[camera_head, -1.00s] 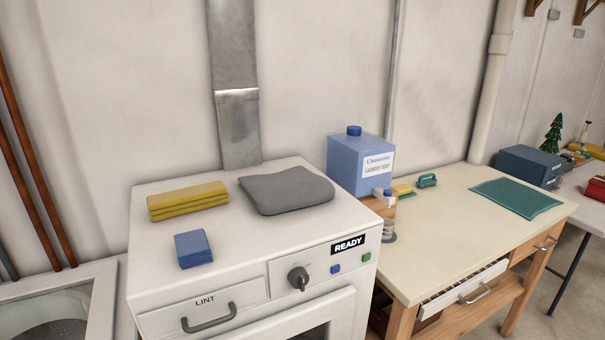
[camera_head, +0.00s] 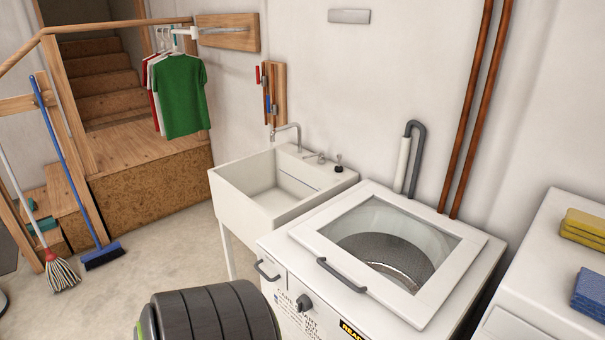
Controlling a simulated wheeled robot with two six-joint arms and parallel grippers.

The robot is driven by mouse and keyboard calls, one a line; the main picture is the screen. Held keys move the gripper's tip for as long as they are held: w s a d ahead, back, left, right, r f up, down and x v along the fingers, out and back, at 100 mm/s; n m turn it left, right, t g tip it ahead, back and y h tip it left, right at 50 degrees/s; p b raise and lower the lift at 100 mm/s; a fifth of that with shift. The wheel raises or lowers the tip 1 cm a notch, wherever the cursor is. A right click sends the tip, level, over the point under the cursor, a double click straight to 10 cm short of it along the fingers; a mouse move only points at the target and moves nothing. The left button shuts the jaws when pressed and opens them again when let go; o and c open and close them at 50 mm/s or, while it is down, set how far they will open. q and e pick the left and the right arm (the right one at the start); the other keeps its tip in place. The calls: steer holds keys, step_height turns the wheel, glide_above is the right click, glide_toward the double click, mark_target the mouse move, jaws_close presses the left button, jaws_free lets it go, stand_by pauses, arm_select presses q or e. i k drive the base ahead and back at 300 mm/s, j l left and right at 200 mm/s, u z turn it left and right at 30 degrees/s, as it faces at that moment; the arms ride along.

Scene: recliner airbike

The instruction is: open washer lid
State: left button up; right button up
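The white washer (camera_head: 290,290) stands right of the middle in the head view. Its lid (camera_head: 305,235) is a white frame with a clear window, and it lies flat and shut on top. The perforated drum (camera_head: 400,262) shows through the window. A dark grey bar handle (camera_head: 341,276) sits on the lid's front edge. The washer's front panel has a knob (camera_head: 304,302), another grey handle (camera_head: 266,270) and a partly cut-off display. Neither gripper is in view.
A white utility sink (camera_head: 235,206) stands left of the washer. The dryer (camera_head: 545,262) is close on the right, with yellow (camera_head: 585,229) and blue (camera_head: 590,293) folded cloths. A grey hose (camera_head: 415,150) rises behind the washer. A broom (camera_head: 102,256) and mop (camera_head: 61,272) stand at left.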

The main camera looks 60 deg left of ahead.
mark_target(418, 310)
steer(key=u, duration=1.7)
